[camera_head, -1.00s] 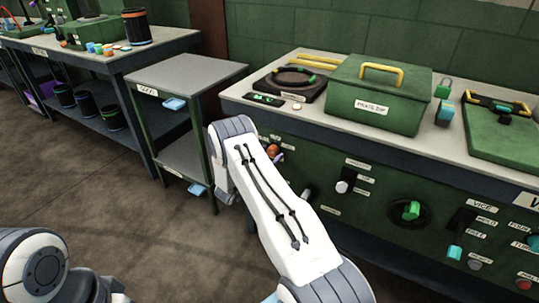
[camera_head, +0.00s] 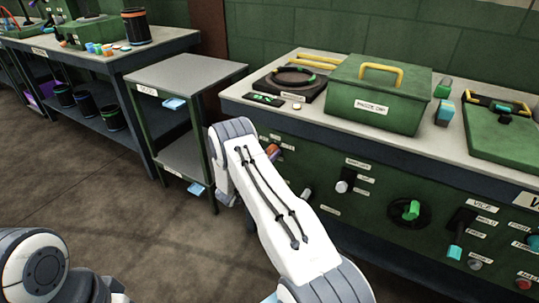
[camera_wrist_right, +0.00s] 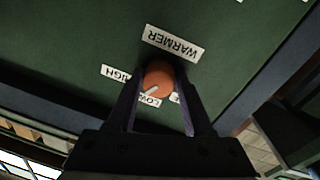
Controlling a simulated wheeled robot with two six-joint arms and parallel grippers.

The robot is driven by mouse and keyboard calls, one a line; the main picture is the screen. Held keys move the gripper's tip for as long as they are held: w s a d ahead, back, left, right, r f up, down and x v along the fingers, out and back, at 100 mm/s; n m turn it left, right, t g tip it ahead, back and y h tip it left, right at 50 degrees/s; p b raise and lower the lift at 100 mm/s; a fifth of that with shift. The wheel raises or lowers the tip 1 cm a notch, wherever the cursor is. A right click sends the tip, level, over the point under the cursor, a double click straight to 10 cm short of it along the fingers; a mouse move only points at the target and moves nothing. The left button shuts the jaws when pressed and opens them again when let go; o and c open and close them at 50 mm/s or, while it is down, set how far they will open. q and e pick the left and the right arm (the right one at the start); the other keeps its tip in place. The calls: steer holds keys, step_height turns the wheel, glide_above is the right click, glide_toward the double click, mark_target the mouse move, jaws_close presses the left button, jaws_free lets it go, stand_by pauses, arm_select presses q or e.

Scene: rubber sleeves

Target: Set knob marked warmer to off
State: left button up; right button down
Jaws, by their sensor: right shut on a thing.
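The warmer knob (camera_wrist_right: 158,78) is orange with a white pointer line, under the WARMER label (camera_wrist_right: 173,42) in the right wrist view. The pointer slants to the lower left, towards the LOW label (camera_wrist_right: 150,100). A HIGH label (camera_wrist_right: 117,74) is at the left, and another label at the right is mostly hidden by a finger. My right gripper (camera_wrist_right: 160,82) is shut on the knob, one finger on each side. In the head view the orange knob (camera_head: 273,151) shows beside my right arm, which hides the gripper's fingers. My left gripper is out of view.
The green panel holds a white-labelled switch (camera_head: 345,181) and a round dial with a green handle (camera_head: 410,210) to the right. A green box with a yellow handle (camera_head: 378,95) stands on the bench top. A grey side table (camera_head: 190,72) stands at the left.

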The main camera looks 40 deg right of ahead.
steer(key=n, duration=0.4)
steer(key=shift+n, duration=0.4)
steer(key=n, duration=0.4)
steer(key=shift+s+t+p, duration=0.1)
steer(key=shift+t+p, duration=0.2)
steer(key=shift+t, duration=0.1)
steer(key=n, duration=0.3)
steer(key=shift+n+t, duration=0.4)
steer(key=shift+r+n+p, duration=0.1)
steer(key=shift+n+p, duration=0.4)
steer(key=shift+n, duration=1.5)
steer(key=shift+t, duration=0.3)
steer(key=shift+c, duration=1.5)
jaws_free()
steer(key=shift+s, duration=0.1)
